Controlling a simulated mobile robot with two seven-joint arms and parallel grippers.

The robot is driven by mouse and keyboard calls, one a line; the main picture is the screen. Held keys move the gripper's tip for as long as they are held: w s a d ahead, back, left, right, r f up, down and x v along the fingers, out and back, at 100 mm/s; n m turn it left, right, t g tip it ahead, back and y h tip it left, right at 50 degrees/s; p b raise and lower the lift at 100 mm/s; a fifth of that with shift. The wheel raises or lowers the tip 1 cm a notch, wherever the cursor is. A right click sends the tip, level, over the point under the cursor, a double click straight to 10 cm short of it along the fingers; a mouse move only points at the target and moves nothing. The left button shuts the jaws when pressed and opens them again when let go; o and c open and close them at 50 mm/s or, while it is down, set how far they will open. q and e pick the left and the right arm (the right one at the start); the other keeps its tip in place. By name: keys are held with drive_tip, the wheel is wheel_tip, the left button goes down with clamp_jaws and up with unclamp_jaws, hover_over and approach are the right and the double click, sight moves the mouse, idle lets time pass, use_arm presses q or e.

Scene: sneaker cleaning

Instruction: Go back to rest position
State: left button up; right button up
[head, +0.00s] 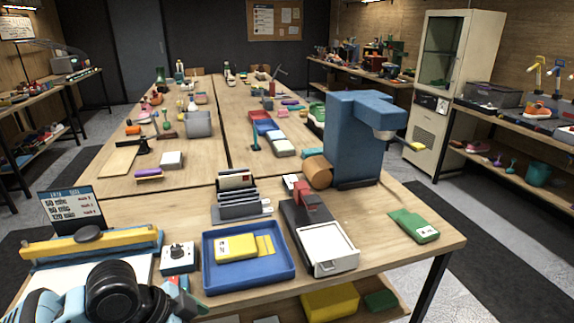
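Neither gripper's fingertips can be made out in the head view. Rounded black and light blue parts fill the bottom left corner, in front of the near table end. I cannot tell whether they belong to my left arm. No part of my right arm shows. The wooden worktable (380,240) runs away from me. At its near end stand a blue tray (222,282) with yellow pieces in it, a tall blue machine (352,140) and a dark device with a white tray (328,247).
A green packet (414,226) lies near the right table edge. A small white control box (178,258) stands left of the blue tray. A pale cabinet (452,85) and side shelves line the right. Grey floor is open right of the table.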

use_arm(q)
drive_tip(key=s+d+f+n+t+h, duration=0.1)
drive_tip(key=s+d+f+n+t, duration=0.15)
drive_tip(key=f, duration=0.35)
drive_tip(key=s+d+f+n+t, duration=0.1)
drive_tip(key=s+f+n+t, duration=0.2)
drive_tip(key=f, duration=0.4)
drive_tip(key=s+a+f+n+y, duration=0.2)
drive_tip(key=s+a+f+n, duration=0.1)
drive_tip(key=s, duration=0.6)
drive_tip(key=s+a+f+n+t+y+p, duration=0.1)
drive_tip(key=s+a+f+n+y, duration=0.2)
drive_tip(key=s, duration=0.7)
wheel_tip(320, 180, down, 5)
drive_tip(key=shift+a+r+p, duration=0.15)
drive_tip(key=shift+a+p, duration=0.15)
drive_tip(key=shift+a, duration=0.8)
use_arm(e)
drive_tip(key=shift+w+d+r+t, duration=0.15)
drive_tip(key=shift+w+r, duration=0.15)
drive_tip(key=shift+r, duration=0.25)
drive_tip(key=shift+w+r+t, duration=0.15)
drive_tip(key=shift+w+r, duration=0.1)
drive_tip(key=shift+r, duration=0.3)
